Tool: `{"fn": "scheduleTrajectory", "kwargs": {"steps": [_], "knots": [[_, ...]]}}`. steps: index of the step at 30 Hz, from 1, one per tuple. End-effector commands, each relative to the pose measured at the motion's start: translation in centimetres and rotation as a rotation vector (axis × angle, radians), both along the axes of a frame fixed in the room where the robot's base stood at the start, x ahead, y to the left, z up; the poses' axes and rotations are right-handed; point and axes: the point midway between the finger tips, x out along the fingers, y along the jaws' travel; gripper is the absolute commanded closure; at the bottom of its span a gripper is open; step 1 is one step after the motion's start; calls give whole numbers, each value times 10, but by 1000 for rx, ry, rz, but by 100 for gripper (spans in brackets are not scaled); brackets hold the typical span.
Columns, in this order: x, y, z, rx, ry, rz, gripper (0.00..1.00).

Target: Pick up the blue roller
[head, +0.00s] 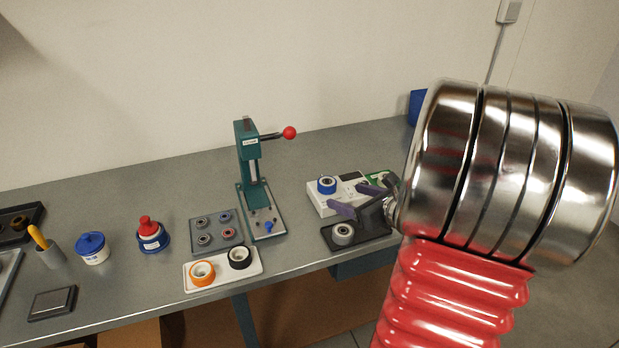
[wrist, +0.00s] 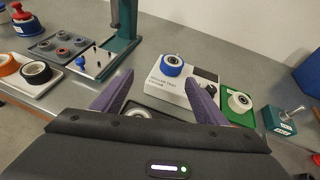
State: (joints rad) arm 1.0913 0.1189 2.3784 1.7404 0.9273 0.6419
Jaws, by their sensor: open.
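The blue roller (head: 327,185) has a pale centre and sits on top of a white tester box (head: 318,203) at the right part of the bench. It also shows in the wrist view (wrist: 172,66), upright on the left part of the box (wrist: 197,97). My gripper (head: 360,194) is open, with purple fingers spread and nothing between them. In the wrist view my gripper (wrist: 160,92) is short of the blue roller, which lies beyond the fingertips and between their lines. My gripper and the roller are apart.
A grey roller (head: 343,233) sits on a black tray below my gripper. A white roller (wrist: 240,102) stands on a green tray right of the box. A green press (head: 249,165) with a red-knobbed lever stands left. A white tray (head: 250,270) holds orange and black rollers.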

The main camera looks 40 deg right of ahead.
Motion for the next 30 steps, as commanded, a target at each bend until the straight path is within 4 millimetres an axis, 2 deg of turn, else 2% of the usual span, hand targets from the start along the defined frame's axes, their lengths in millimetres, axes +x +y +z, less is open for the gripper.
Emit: {"fn": "scheduleTrajectory", "kwargs": {"steps": [1,4,16,20,30], "knots": [[-5,-12,-3,26,-8,-42,34],[-9,-23,-5,53,-20,-85,34],[-6,-24,-6,55,-23,-87,34],[4,-25,-10,54,-22,-84,34],[48,-29,-29,55,-21,-83,34]]}}
